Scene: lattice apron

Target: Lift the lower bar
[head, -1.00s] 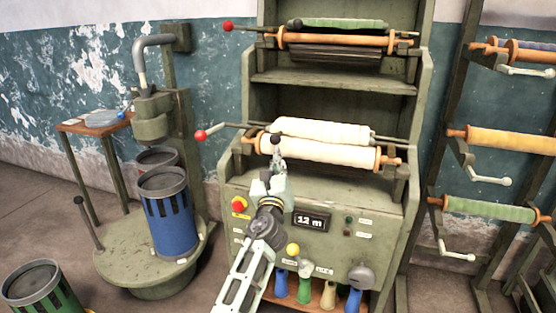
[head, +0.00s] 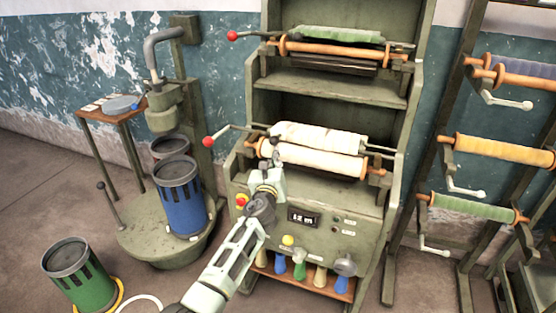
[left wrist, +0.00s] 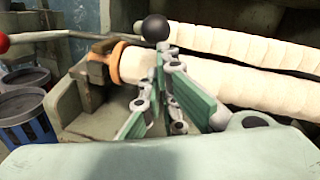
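The lower bar (head: 240,129) is a thin dark bar at the lower roll station of the green machine, with a red ball (head: 208,141) at its left end. Two cream rolls, the upper one (head: 320,137) and the lower one (head: 310,158), lie along it. My left gripper (head: 269,168) is in front of the lower roll's left end. In the left wrist view a black ball knob (left wrist: 156,28) sits just beyond the close-set fingertips (left wrist: 165,60). Whether the fingers grip its stem is hidden. My right gripper is not in view.
Above is a similar station with a red-ended bar (head: 232,36) and a green roll (head: 340,33). A blue slotted drum (head: 181,200) and a green drum (head: 80,275) stand at left. A roll rack (head: 500,149) stands at right. The floor at far left is clear.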

